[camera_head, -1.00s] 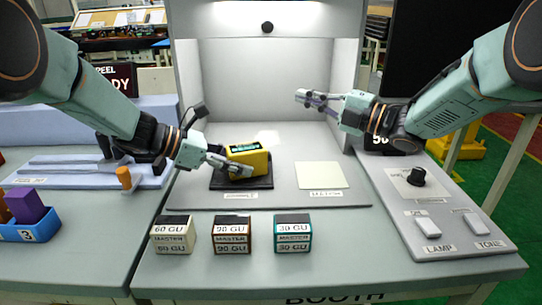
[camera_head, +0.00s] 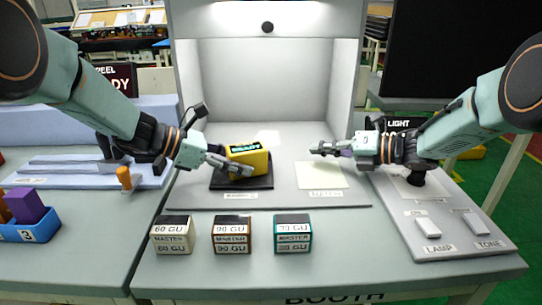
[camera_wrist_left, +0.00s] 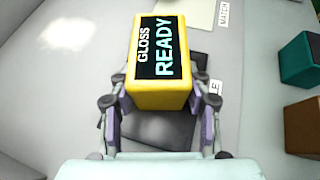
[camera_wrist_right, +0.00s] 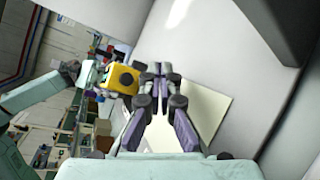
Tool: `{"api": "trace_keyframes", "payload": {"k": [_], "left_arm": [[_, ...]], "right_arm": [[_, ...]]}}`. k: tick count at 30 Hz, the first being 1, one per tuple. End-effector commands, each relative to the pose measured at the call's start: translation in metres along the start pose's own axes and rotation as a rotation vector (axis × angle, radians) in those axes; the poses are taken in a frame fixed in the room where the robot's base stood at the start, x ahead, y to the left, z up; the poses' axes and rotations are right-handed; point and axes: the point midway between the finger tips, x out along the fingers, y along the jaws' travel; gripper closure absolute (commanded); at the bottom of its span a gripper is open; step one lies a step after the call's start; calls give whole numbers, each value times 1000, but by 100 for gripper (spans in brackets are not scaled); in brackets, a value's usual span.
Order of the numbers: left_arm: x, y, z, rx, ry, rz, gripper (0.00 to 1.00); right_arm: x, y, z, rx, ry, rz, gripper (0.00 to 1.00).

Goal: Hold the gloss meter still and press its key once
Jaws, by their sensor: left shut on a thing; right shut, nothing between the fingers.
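The yellow gloss meter (camera_head: 259,156) sits on a dark pad (camera_head: 262,183) in the booth. My left gripper (camera_head: 236,163) is shut on it, one finger on each side, as the left wrist view (camera_wrist_left: 161,97) shows. Its dark screen (camera_wrist_left: 162,50) reads "GLOSS READY". In the right wrist view the meter (camera_wrist_right: 117,86) shows a dark round spot (camera_wrist_right: 127,79) on one face; I cannot tell if this is the key. My right gripper (camera_head: 318,150) is shut and empty, above the pale match card, to the right of the meter and apart from it.
The pale match card (camera_head: 322,176) lies right of the pad. Three master blocks, white (camera_head: 173,238), brown (camera_head: 232,238) and teal (camera_head: 293,237), stand along the front. A control panel (camera_head: 450,228) with a knob and lamp and tone switches is at the right.

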Motion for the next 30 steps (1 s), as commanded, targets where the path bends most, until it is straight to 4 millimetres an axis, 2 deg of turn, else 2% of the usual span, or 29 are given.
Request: {"api": "trace_keyframes", "payload": {"k": [18,30], "left_arm": [[0,0,0,-1,0,-1,69],[0,0,0,-1,0,-1,69]], "right_arm": [[50,37,-37,-1,3,0,100],[57,42,-42,1,1,0,100]]}}
